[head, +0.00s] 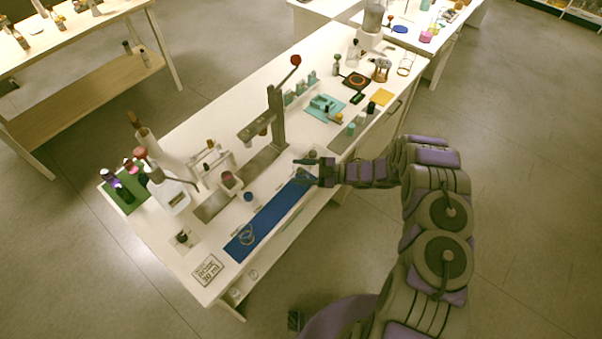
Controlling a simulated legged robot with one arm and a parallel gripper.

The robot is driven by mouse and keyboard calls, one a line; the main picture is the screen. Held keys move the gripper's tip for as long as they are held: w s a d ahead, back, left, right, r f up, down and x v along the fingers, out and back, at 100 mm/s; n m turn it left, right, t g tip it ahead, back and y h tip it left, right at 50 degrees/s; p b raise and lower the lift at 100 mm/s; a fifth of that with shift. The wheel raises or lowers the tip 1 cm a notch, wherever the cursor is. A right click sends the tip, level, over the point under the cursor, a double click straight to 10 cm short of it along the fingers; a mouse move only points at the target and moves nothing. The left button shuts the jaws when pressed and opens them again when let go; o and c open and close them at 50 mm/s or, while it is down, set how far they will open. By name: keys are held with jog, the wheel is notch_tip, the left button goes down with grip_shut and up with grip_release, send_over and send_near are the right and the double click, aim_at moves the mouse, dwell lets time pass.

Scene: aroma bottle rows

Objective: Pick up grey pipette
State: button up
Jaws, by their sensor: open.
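My gripper (299,169) reaches in from the right over the front part of the white table (235,112). It is open, with its fingers pointing left, above or beside the far end of a long blue mat (270,218). I cannot pick out the grey pipette for certain at this size. A small stand (208,157) with thin upright parts is left of the gripper. Small items right at the gripper are partly hidden by its fingers.
A tall press-like stand with a red knob (277,110) rises just behind my gripper. A white bottle (168,190), a green mat with several bottles (125,195) and a label card (208,269) are at the left. Glass vessels (247,236) stand on the blue mat.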

jog(key=shift+a, duration=0.5)
jog(key=shift+d, duration=0.6)
jog(key=shift+c, duration=1.4)
jog(key=shift+a, duration=0.2)
jog(key=shift+c, duration=1.4)
jog(key=shift+a, duration=0.25)
jog(key=shift+d+r, duration=0.1)
jog(key=shift+c, duration=0.2)
